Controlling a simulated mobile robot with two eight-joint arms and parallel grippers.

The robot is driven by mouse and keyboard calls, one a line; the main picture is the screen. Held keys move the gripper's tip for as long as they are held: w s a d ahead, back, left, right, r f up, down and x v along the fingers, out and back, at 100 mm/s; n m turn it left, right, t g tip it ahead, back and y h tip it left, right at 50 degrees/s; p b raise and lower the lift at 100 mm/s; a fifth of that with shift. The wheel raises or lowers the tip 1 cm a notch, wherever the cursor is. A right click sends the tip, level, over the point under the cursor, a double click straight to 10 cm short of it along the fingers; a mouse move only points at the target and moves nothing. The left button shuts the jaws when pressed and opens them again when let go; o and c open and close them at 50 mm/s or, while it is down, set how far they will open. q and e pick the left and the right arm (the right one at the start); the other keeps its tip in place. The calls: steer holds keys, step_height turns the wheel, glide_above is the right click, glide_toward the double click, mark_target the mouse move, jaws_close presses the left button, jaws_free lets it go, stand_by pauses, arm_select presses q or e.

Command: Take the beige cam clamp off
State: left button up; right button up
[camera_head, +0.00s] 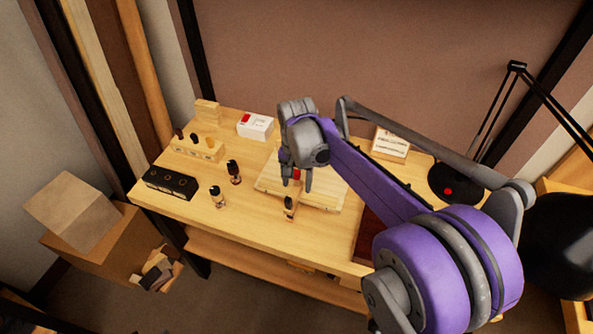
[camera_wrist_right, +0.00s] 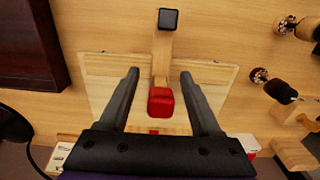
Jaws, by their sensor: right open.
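The beige cam clamp (camera_wrist_right: 161,62) is a pale wooden bar with a red block at its near end and a dark square tip at the other end. In the head view its dark end (camera_head: 289,206) shows at the front edge of the light wooden board (camera_head: 328,197); part of it is hidden by my gripper. It lies across the board's edge in the wrist view. My right gripper (camera_head: 296,174) is open above the board. In the wrist view its fingers stand on either side of the clamp's bar, with gaps on both sides. My left gripper is not in view.
A black holed block (camera_head: 171,183), a wooden tool rack (camera_head: 198,150) and a white box (camera_head: 256,129) are farther left and back. A dark red case (camera_head: 369,236) lies at right, near a black lamp (camera_head: 457,183).

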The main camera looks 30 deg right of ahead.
steer(key=shift+f, duration=0.75)
jaws_close()
stand_by(0.5)
